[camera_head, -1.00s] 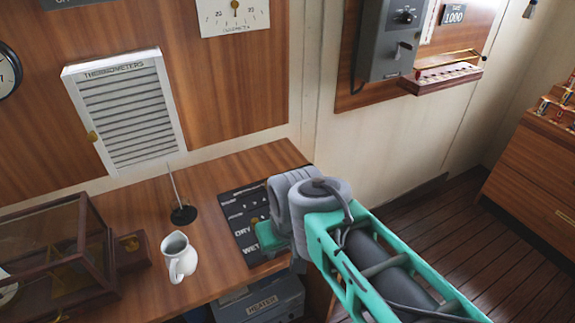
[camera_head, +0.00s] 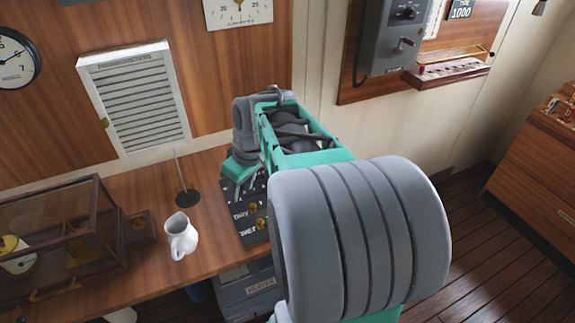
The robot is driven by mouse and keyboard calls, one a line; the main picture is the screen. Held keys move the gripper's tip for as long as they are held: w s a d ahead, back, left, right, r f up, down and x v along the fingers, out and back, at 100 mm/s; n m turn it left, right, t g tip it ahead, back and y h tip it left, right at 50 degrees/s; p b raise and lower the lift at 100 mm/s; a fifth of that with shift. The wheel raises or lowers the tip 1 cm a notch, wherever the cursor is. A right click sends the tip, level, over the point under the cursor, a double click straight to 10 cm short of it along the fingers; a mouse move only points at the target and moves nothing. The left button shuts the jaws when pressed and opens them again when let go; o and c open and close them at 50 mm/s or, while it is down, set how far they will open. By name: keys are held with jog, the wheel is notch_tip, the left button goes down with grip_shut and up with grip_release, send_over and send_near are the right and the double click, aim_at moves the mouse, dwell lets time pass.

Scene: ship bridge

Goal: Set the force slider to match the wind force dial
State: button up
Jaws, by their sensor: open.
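A dark panel (camera_head: 247,226) with white lettering and brass knobs lies on the wooden desk. Its lower rows show a brass knob (camera_head: 261,223) at the right. My gripper (camera_head: 238,190) is open and points down over the far left part of the panel. My arm covers the upper and right parts of the panel, so I cannot make out a force slider. No dial that I can read as wind force shows. I cannot tell whether the fingers touch the panel.
A white jug (camera_head: 182,240) and a thin rod on a black base (camera_head: 187,197) stand left of the panel. A glass-sided wooden case (camera_head: 60,235) fills the desk's left. A louvred thermometer box (camera_head: 140,98) hangs on the wall behind. A heater (camera_head: 247,284) sits below the desk.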

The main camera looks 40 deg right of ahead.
jog(key=s+d+f+n+t+y+p, duration=0.1)
jog(key=s+d+n+p, duration=0.15)
jog(key=d, duration=1.85)
jog(key=shift+n, duration=0.25)
jog(key=x, duration=0.4)
jog(key=w+p+x, duration=0.1)
jog(key=x, duration=0.2)
jog(key=shift+w+a+f+p, duration=0.1)
jog(key=shift+a+f+p, duration=0.1)
jog(key=shift+p, duration=0.1)
jog(key=shift+c, duration=0.3)
jog(key=shift+r, duration=0.1)
grip_shut()
